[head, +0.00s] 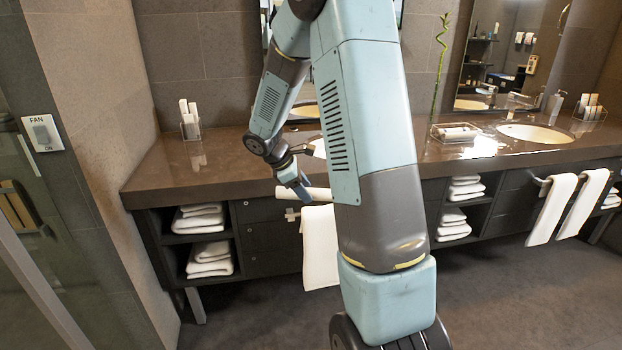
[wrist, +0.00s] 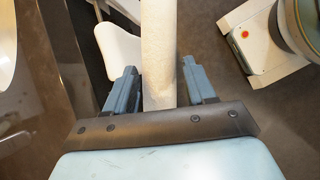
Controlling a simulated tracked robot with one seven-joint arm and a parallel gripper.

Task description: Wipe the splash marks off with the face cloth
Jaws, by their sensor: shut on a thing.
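My gripper (head: 300,185) is just off the front edge of the brown vanity counter (head: 185,160), partly hidden by my arm in the head view. In the wrist view its two blue-grey fingers (wrist: 160,88) are shut on a white, rolled face cloth (wrist: 160,45). The cloth runs lengthwise away from the gripper there. In the head view the face cloth (head: 322,194) lies roughly level, with its right end behind my arm. I can make out no splash marks; my arm covers part of the counter and of the near basin (head: 305,110).
A white towel (head: 320,255) hangs on the counter front below the gripper. A clear holder with white rolls (head: 190,125) stands at the back left. A tray (head: 456,132), plant stem (head: 441,75) and second basin (head: 535,133) are to the right.

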